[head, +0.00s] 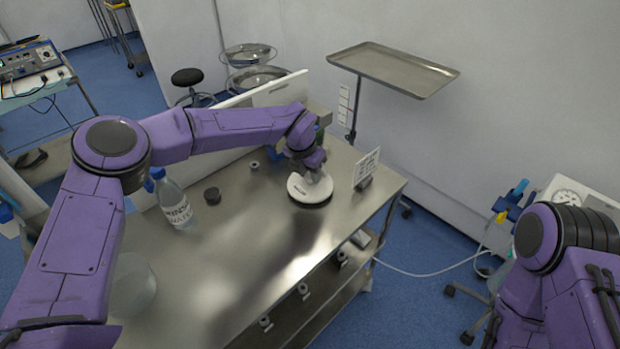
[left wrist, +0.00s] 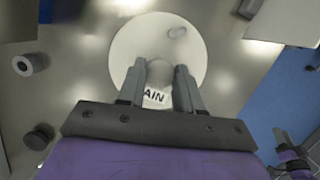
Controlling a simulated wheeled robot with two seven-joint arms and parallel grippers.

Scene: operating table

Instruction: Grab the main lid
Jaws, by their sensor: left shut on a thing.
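The main lid (head: 306,193) is a white round disc with a dark lower edge, at the far right part of the metal table. In the left wrist view the white lid (left wrist: 130,45) carries a label of which "AIN" shows. My left gripper (head: 318,168) comes down over it from above. Its two fingers (left wrist: 160,80) are shut on the lid's pale knob, one on each side. The fingers hide part of the knob. I cannot tell whether the lid rests on the table or is slightly raised.
A water bottle (head: 174,200) and a dark round piece (head: 212,195) stand left of the lid on the table (head: 240,270). A small grey ring (head: 254,165) lies behind. A white sign (head: 367,168) stands just right of the lid.

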